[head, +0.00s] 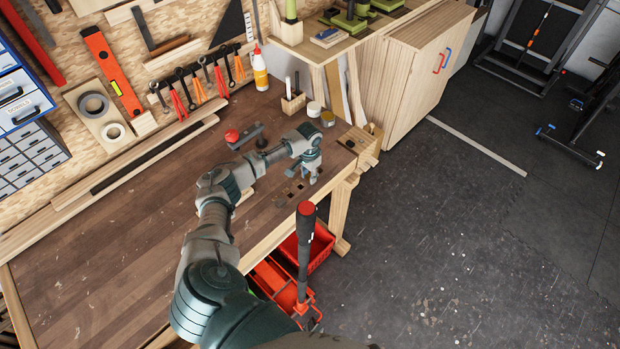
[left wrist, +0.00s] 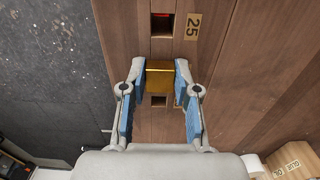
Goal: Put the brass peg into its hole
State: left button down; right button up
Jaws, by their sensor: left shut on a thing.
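My left gripper (head: 310,176) is over the right end of the wooden workbench (head: 130,235), near the row of square holes. In the left wrist view its blue-padded fingers (left wrist: 159,70) are shut on the brass peg (left wrist: 160,80), a square, shiny golden block. One square hole (left wrist: 162,23) with a reddish inside shows beyond the peg, beside a "25" label (left wrist: 193,27). Another square hole (left wrist: 158,101) shows on the near side of it. The peg's lower end is hidden, so I cannot tell its height above the bench. My right gripper is not in view.
A red-knobbed dark tool (head: 244,136) stands on the bench behind my arm. Small tins (head: 327,118) and a wooden holder (head: 293,103) stand at the back. A black handle with a red top (head: 306,230) rises beside the front edge. The bench's left part is clear.

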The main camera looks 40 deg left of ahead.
pick_arm(q)
notch_tip(320, 180, up, 10)
jog(key=r, duration=0.1)
notch_tip(320, 180, up, 7)
jog(key=p, duration=1)
send_over(309, 176)
jog(key=d, duration=0.1)
jog(key=shift+s, duration=0.3)
jog(key=shift+f, duration=0.1)
